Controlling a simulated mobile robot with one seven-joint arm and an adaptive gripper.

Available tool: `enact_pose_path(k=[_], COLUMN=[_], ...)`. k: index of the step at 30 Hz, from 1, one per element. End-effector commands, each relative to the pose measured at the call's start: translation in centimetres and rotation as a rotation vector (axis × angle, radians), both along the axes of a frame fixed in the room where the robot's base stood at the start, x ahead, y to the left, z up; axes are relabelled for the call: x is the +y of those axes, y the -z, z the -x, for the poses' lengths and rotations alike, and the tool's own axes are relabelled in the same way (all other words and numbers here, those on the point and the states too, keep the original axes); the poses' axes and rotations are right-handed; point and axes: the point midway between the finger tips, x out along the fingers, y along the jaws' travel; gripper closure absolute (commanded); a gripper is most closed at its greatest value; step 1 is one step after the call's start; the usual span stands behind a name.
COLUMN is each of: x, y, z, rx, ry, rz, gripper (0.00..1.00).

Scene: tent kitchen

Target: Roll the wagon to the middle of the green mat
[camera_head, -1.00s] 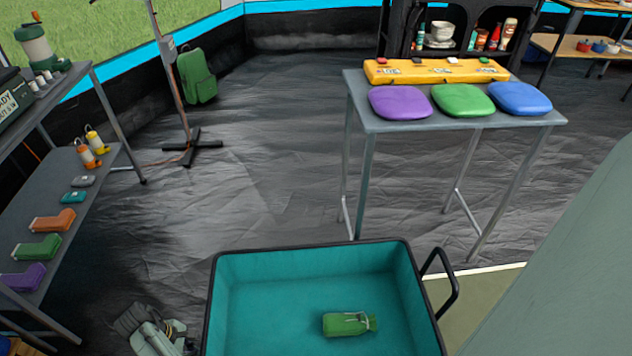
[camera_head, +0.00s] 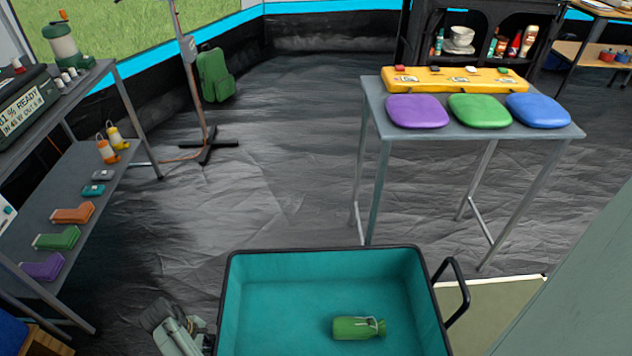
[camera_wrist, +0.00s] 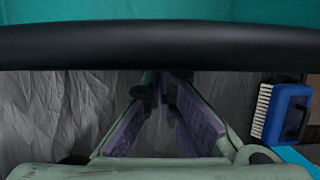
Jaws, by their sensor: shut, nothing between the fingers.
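The wagon (camera_head: 235,300) is a teal open box with a black rim and a black loop handle on its right. Its near end is cut off in the head view. A green bottle (camera_head: 357,328) lies in it. Part of the flat green mat (camera_head: 487,310) shows right of the wagon; the rest is hidden or out of frame. My gripper (camera_head: 187,332) is at the wagon's left side, partly cut off. In the wrist view, my gripper (camera_wrist: 163,82) is shut and empty, its purple-padded fingers just below the wagon's black rim (camera_wrist: 160,44). I cannot tell whether they touch it.
A grey table (camera_head: 470,135) with purple, green and blue pads stands beyond the wagon. A grey shelf (camera_head: 85,190) with several small items is on the left. A stand (camera_head: 207,140) rises behind. Dark floor between is clear. A blue brush (camera_wrist: 284,112) shows in the wrist view.

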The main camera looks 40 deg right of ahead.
Motion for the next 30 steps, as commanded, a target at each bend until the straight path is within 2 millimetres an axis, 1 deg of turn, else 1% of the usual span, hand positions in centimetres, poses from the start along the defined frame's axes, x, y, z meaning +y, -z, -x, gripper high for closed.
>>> enact_pose_path(k=[1, 3, 30], x=[-1.0, -1.9, -12.3], y=[-0.5, -0.5, -0.3], z=[0.8, 1.3, 8.3], rx=[0.010, 0.011, 0.008], ry=[0.008, 0.008, 0.009], rz=[0.007, 0.007, 0.006], gripper=[1.00, 1.00, 1.00])
